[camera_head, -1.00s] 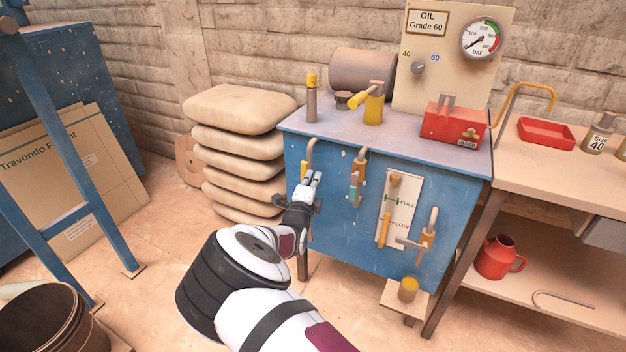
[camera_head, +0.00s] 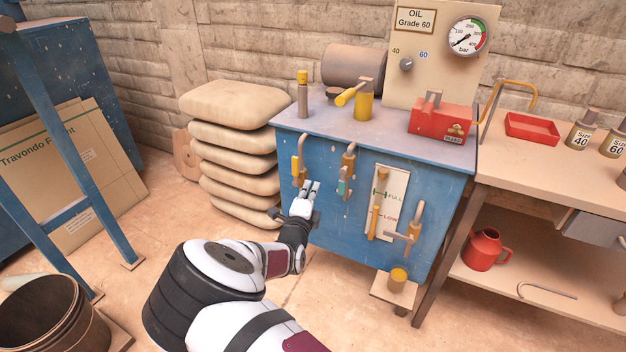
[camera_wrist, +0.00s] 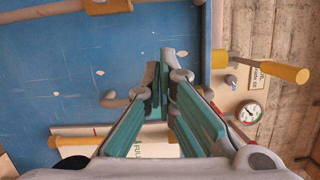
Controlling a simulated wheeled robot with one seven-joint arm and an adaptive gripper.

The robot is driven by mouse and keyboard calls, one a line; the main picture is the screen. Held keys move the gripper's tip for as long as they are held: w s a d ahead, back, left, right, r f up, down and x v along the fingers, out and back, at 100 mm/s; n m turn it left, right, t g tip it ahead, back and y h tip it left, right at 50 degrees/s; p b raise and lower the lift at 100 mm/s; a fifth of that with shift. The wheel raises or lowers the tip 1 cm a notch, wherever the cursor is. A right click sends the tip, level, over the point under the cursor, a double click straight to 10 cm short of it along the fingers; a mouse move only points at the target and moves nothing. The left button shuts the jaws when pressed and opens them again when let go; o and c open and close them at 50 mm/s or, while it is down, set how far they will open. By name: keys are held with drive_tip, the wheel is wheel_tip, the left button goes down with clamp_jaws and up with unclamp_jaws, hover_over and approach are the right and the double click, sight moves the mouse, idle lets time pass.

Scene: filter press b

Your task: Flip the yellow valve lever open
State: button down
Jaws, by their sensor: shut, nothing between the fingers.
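In the wrist view my gripper's teal-padded fingers (camera_wrist: 165,75) are close together and hold nothing.
Stacked sacks (camera_head: 232,135) stand left of the cabinet. A yellow-capped cylinder (camera_head: 302,93) stands on top.

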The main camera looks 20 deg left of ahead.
drive_tip(key=shift+s+d+p, duration=0.15)
drive_tip(key=shift+s, duration=0.9)
drive_tip(key=shift+s+d+p, duration=0.1)
drive_tip(key=shift+s+p, duration=0.05)
drive_tip(key=shift+s, duration=0.9)
